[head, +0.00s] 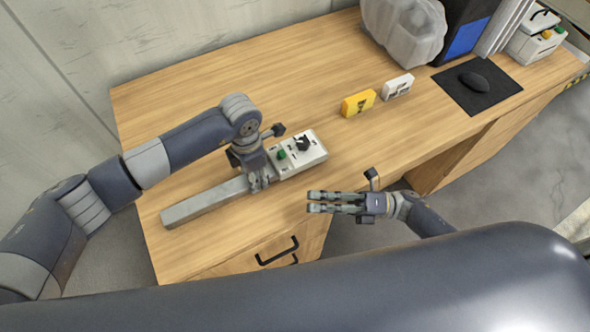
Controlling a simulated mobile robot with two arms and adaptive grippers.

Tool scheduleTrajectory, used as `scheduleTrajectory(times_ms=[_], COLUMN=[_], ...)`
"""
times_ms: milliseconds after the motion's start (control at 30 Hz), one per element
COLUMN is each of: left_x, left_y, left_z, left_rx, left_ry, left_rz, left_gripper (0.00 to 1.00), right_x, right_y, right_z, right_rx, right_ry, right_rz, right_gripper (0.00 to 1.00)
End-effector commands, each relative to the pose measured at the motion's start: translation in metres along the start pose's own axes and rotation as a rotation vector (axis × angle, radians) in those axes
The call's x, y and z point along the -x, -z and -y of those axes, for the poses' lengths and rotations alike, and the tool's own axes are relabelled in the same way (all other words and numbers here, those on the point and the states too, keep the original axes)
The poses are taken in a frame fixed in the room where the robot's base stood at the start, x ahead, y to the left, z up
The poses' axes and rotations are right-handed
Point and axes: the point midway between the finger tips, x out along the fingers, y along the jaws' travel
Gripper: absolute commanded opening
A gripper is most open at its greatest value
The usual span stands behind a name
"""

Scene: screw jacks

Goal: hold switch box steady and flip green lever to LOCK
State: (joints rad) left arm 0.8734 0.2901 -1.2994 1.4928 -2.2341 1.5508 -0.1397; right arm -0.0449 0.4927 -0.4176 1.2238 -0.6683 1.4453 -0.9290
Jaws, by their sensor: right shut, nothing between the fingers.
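The switch box (315,152) is a light grey box lying on the wooden desk, with a black knob (303,143) and a small green lever (281,155) on its top face. Its labels are too small to read. My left gripper (261,184) points down at the left end of the box, where a long grey bar (205,203) meets it. The arm and fingers hide that end, so I cannot tell whether the fingers grip it. My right gripper (310,201) is shut and empty, in front of the desk's front edge and apart from the box.
A yellow block (358,103) and a white block (398,87) stand behind the box to the right. The desk (200,95) behind the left arm is clear.

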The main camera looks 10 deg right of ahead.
Motion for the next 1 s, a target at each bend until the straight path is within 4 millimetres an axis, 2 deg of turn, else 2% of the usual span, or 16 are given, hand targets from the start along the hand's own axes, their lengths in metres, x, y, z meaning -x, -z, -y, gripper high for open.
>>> scheduleTrajectory(times_ms=[33,100,200,367,633,767,867,1000], left_x=[0.000,0.001,0.001,0.001,0.001,0.001,0.001,0.001], left_y=[0.000,0.000,0.000,-0.001,-0.001,-0.001,-0.001,-0.001], left_z=[0.000,0.000,0.000,0.000,0.000,0.000,0.000,0.000], left_rx=[0.001,0.001,0.001,0.001,0.000,0.000,0.000,0.000], left_ry=[-0.001,-0.001,-0.001,-0.001,-0.001,-0.001,-0.001,-0.001], left_rz=[0.001,0.001,0.001,0.001,0.001,0.001,0.001,0.001], left_gripper=[0.00,0.00,0.00,0.00,0.00,0.00,0.00,0.00], right_x=[0.016,0.035,0.053,0.064,0.064,0.057,0.045,0.018], right_y=[0.000,-0.001,-0.002,-0.003,-0.003,-0.005,-0.009,-0.017], right_z=[0.007,0.012,0.018,0.020,0.020,0.020,0.021,0.021], right_rx=[0.009,0.032,0.057,0.076,0.076,0.076,0.076,0.078], right_ry=[0.013,0.030,0.053,0.068,0.067,0.065,0.064,0.062], right_rz=[0.080,0.167,0.248,0.294,0.292,0.290,0.289,0.290], right_gripper=[0.00,0.00,0.00,0.00,0.00,0.00,0.00,0.00])
